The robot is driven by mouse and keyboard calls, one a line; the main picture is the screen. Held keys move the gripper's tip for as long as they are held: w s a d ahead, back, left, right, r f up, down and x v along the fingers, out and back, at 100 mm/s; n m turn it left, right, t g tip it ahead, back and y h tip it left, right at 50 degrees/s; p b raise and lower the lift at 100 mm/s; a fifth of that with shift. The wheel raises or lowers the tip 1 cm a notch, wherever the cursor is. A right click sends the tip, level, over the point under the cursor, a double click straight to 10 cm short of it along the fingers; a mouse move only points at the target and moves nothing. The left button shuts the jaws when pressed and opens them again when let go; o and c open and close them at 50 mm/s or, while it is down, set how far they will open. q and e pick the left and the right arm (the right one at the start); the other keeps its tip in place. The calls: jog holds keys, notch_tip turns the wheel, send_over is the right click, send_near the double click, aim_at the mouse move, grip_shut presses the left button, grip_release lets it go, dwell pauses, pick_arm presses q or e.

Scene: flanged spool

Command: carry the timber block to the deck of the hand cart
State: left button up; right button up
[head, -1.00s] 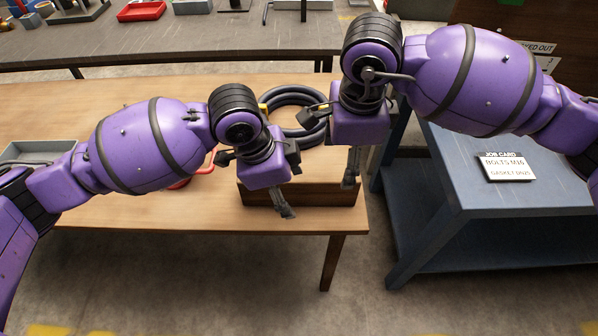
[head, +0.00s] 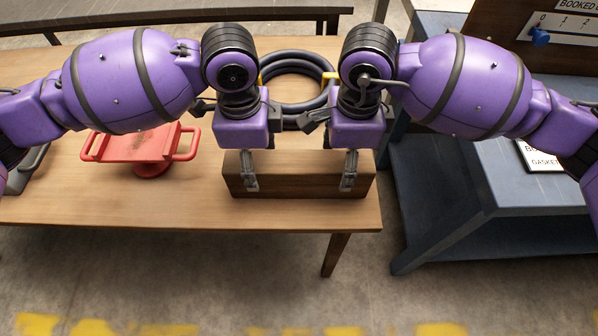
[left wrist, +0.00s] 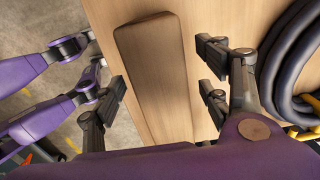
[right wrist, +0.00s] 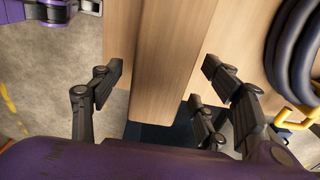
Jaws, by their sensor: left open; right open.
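The timber block (head: 300,182) is a long brown wooden block lying along the front right part of the wooden table. My left gripper (head: 248,168) is over its left part and my right gripper (head: 349,168) over its right part, both pointing down. In the head view one finger of each shows before the near face; the far fingers are hidden. In the left wrist view the block (left wrist: 152,65) lies between open fingers, with gaps. In the right wrist view the block (right wrist: 163,60) also runs between open fingers. The blue stand (head: 470,170) at right looks like the cart; no wheels show.
A red two-handled piece on a round foot (head: 140,145) stands on the table (head: 60,190) left of the block. A coiled dark hose (head: 295,75) with yellow ties lies behind. A card (head: 540,157) lies on the blue stand. Open floor is in front.

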pick_arm(q)
notch_tip(320, 180, down, 7)
jog(key=shift+r, duration=0.15)
pick_arm(e)
notch_tip(320, 180, down, 7)
jog(key=shift+r, duration=0.2)
pick_arm(q)
jog(key=shift+c, duration=0.2)
pick_arm(e)
jog(key=shift+c, duration=0.2)
pick_arm(q)
grip_shut()
pick_arm(e)
grip_shut()
